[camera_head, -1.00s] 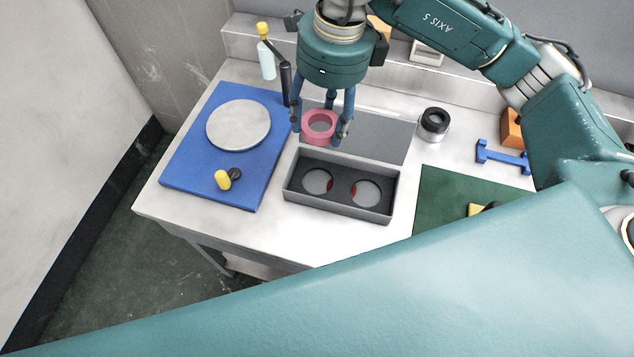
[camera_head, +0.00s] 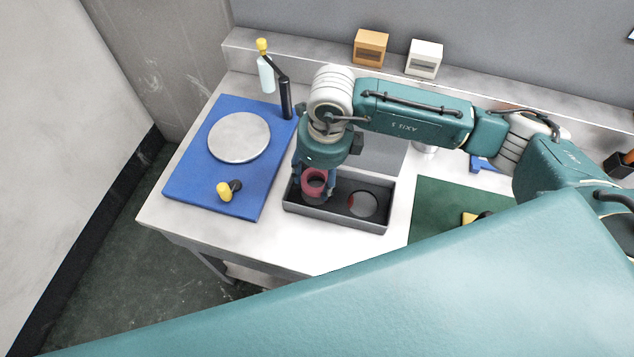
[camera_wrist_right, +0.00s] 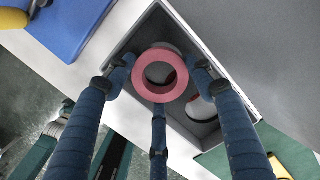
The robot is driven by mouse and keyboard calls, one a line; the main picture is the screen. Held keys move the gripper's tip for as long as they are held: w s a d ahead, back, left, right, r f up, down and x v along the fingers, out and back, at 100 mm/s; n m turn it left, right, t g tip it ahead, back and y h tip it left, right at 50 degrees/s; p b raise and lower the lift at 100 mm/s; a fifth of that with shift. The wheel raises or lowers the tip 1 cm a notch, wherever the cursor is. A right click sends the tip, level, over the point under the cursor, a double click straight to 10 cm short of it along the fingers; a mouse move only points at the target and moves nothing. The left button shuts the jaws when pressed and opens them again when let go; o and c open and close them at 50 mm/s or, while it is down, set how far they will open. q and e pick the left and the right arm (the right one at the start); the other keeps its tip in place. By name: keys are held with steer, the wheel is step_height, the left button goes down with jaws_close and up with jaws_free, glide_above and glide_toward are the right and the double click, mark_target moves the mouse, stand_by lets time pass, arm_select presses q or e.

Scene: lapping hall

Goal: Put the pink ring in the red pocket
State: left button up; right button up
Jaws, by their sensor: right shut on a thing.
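The pink ring (camera_head: 315,175) is held upright-axis in my right gripper (camera_head: 314,187), whose fingers are shut on it. It is over the left pocket of the dark grey two-pocket box (camera_head: 375,226); whether it touches the box is not clear. In the right wrist view, the ring (camera_wrist_right: 142,78) sits between the fingers, with a round pocket partly visible through its hole. The right pocket (camera_head: 362,204) is empty and shows a red sliver at its left side. The left pocket is mostly hidden by ring and fingers. My left gripper is not in view.
Left of the box, a blue mat (camera_head: 190,185) bears a pale disc (camera_head: 239,137) and a yellow-and-black piece (camera_head: 225,191). A dark post (camera_head: 286,98) and bottle (camera_head: 266,75) stand behind. A green mat (camera_head: 440,205) lies to the right.

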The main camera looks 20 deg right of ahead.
mark_target(317, 186)
step_height(317, 186, down, 4)
steer(key=shift+r+p, duration=0.2)
steer(key=shift+p, duration=0.2)
steer(key=shift+f, duration=0.35)
steer(key=shift+f, duration=0.1)
steer(key=o, duration=0.9)
steer(key=shift+o, duration=0.2)
